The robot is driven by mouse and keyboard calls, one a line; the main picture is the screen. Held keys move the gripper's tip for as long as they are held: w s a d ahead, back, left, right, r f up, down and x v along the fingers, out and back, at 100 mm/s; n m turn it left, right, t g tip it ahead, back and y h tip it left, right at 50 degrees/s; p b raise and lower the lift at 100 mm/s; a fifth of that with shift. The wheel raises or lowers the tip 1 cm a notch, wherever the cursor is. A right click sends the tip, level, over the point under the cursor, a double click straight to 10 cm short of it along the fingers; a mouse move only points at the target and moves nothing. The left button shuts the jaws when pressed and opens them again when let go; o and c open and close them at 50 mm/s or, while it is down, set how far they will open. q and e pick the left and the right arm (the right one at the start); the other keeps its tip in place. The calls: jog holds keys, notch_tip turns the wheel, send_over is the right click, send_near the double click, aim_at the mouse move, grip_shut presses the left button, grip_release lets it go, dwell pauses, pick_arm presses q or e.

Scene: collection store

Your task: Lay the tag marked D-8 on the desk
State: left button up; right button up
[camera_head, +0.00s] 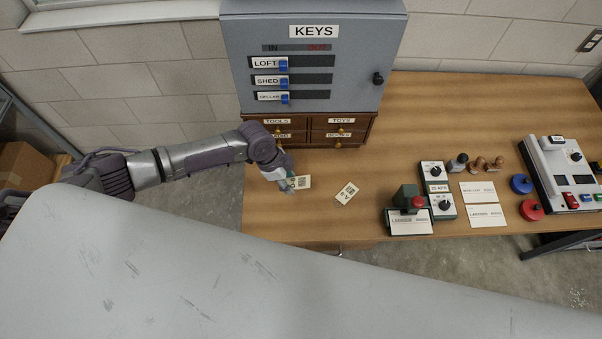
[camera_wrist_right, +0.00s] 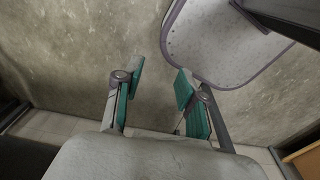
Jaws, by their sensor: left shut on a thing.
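My left gripper (camera_head: 288,184) is at the left part of the desk (camera_head: 430,110), in front of the small drawer cabinet. It is shut on a small pale tag (camera_head: 302,182) with a dark patterned patch; its marking is too small to read. Whether this tag touches the desk top I cannot tell. A second pale tag (camera_head: 346,193) lies turned on the desk just to the right; its short marking is not clearly legible. In the right wrist view my right gripper (camera_wrist_right: 160,78) is open and empty above the floor.
A grey KEYS box (camera_head: 314,80) stands on a wooden drawer cabinet (camera_head: 316,128). To the right are a stamp device (camera_head: 409,219), a control box (camera_head: 437,190), cards, small stamps, red and blue round pads, and a white console (camera_head: 565,170). Bare desk lies behind them.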

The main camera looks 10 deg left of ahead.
pick_arm(q)
jog(key=shift+a+r+n, duration=0.25)
jog(key=shift+a+n, duration=0.05)
jog(key=shift+f, duration=0.1)
jog(key=shift+b+x, duration=1.05)
jog(key=shift+x, duration=0.15)
jog(key=b, duration=0.4)
send_over(293, 197)
jog(key=a, duration=0.1)
jog(key=f, duration=0.5)
jog(key=shift+s, duration=0.25)
jog(key=shift+f+b, duration=0.85)
jog(key=shift+b, duration=0.05)
pick_arm(e)
notch_tip(293, 197, down, 8)
jog(key=shift+r, duration=0.2)
jog(key=shift+d, duration=0.2)
pick_arm(q)
jog(key=o, duration=0.8)
